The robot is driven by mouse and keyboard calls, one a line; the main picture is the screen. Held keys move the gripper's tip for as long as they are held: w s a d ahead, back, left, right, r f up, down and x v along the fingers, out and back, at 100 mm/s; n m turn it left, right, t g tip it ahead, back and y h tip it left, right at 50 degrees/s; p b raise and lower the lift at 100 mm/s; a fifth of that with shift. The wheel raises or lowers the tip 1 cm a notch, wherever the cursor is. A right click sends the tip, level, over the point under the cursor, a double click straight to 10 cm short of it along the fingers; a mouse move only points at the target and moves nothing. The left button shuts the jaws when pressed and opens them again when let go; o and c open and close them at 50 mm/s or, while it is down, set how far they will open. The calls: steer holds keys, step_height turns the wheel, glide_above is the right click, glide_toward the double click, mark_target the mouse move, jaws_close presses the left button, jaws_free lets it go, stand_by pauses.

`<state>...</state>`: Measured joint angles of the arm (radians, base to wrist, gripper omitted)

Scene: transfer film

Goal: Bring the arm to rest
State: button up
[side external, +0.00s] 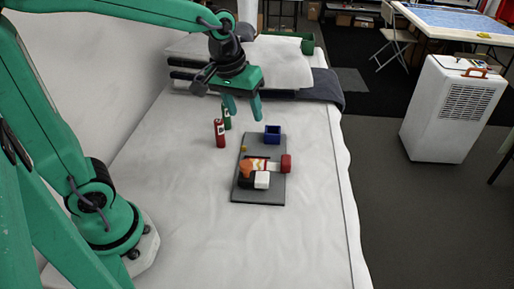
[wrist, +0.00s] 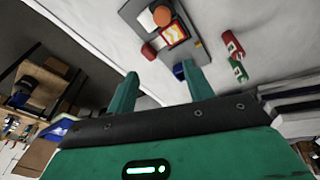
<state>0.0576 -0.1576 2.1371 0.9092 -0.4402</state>
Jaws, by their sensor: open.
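My gripper (side external: 242,106) is raised above the far part of the white table (side external: 310,213). Its two green fingers are apart, with nothing between them. The open fingers also show in the wrist view (wrist: 161,92).
A grey board (side external: 262,196) holds a small blue open box (side external: 272,134), a red cylinder (side external: 286,163), a white block (side external: 262,180) and an orange-and-white item (side external: 252,166). Folded bedding (side external: 290,65) lies at the far end. The table's right side is clear.

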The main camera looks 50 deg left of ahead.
steer(key=s+a+r+m+t, duration=0.2)
steer(key=s+m, duration=0.2)
steer(key=s, duration=0.8)
steer(key=shift+s+t, duration=0.25)
steer(key=shift+t, duration=0.05)
